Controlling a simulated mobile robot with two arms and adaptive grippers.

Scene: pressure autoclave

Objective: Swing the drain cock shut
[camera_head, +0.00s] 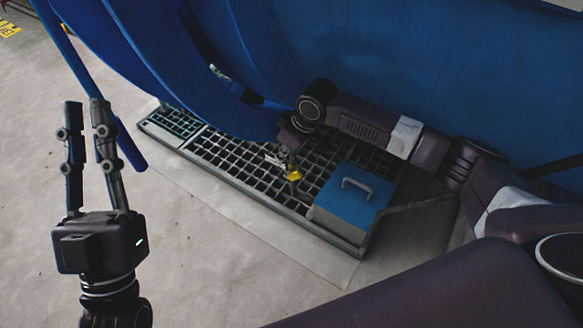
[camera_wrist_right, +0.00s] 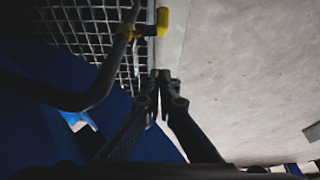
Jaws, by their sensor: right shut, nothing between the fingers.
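The drain cock's yellow handle (camera_head: 294,175) shows in the head view just below my right gripper (camera_head: 290,158), over the floor grating. In the right wrist view the yellow handle end (camera_wrist_right: 162,22) is at the top, beside a brass-coloured valve body (camera_wrist_right: 128,31) on a dark curved pipe (camera_wrist_right: 85,98). My right gripper (camera_wrist_right: 161,76) is shut and empty, its tips apart from the handle in that picture. The exact gap is hard to judge. My left gripper (camera_head: 85,104) is open and empty, fingers pointing up, away from the cock.
The large blue vessel (camera_head: 350,60) fills the top of the head view. A blue box lid with a handle (camera_head: 352,193) sits at the right of the dark grating (camera_head: 235,162). A blue bar (camera_head: 125,150) slants near my left gripper. Bare concrete floor (camera_head: 220,260) lies in front.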

